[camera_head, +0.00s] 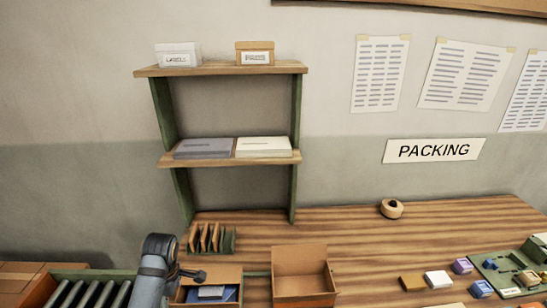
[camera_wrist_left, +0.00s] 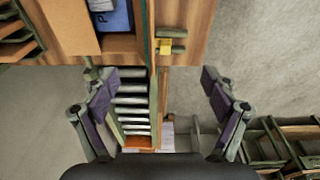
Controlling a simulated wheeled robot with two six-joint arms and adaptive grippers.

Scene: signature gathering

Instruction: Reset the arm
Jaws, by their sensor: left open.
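My left arm (camera_head: 157,268) comes up from the bottom edge of the head view, beside an open box with blue and grey contents. In the left wrist view my left gripper (camera_wrist_left: 158,80) has its two fingers spread wide, with nothing held between them. Below and between the fingers is a roller conveyor (camera_wrist_left: 133,106) with a wooden edge. The conveyor also shows in the head view (camera_head: 92,293), left of the arm. My right gripper is in neither view.
An open cardboard box (camera_head: 302,272) and a file rack (camera_head: 210,239) stand on the wooden table (camera_head: 350,234). A shelf unit (camera_head: 228,159) rises behind. Small blocks (camera_head: 438,279) and a green board (camera_head: 505,270) lie at right. The table's middle back is clear except a tape roll (camera_head: 391,208).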

